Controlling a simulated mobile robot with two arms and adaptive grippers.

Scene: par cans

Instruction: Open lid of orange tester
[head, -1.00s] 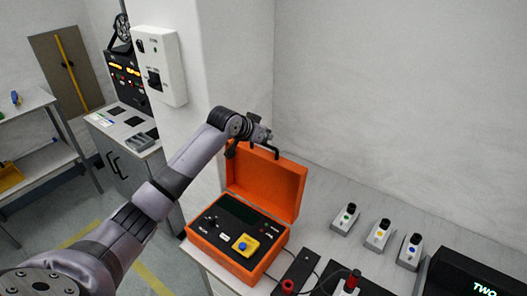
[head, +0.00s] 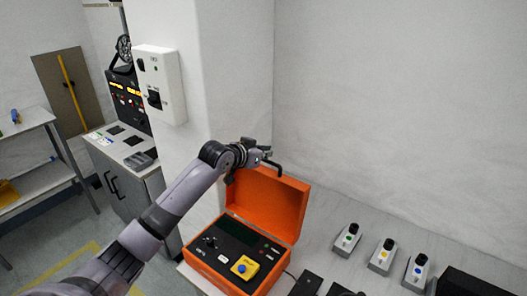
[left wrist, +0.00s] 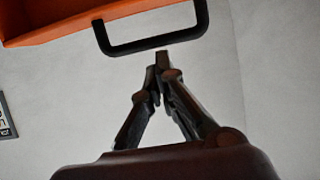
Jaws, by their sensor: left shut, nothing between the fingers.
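The orange tester (head: 232,255) stands on the grey table with its orange lid (head: 268,203) raised upright, showing the dark panel with a yellow block and blue button. My left gripper (head: 272,160) is at the lid's top edge. In the left wrist view the lid's orange edge (left wrist: 50,22) and its black handle (left wrist: 155,45) are at the top. The left gripper's fingertips (left wrist: 163,62) are together and empty, just short of the handle's bar; I cannot tell whether they touch it. My right gripper is not in view.
Several small grey switch boxes (head: 383,256) stand to the right of the tester. Black items lie at the table's front. A white wall box (head: 160,85) hangs on the pillar behind my left arm. The wall is close behind the table.

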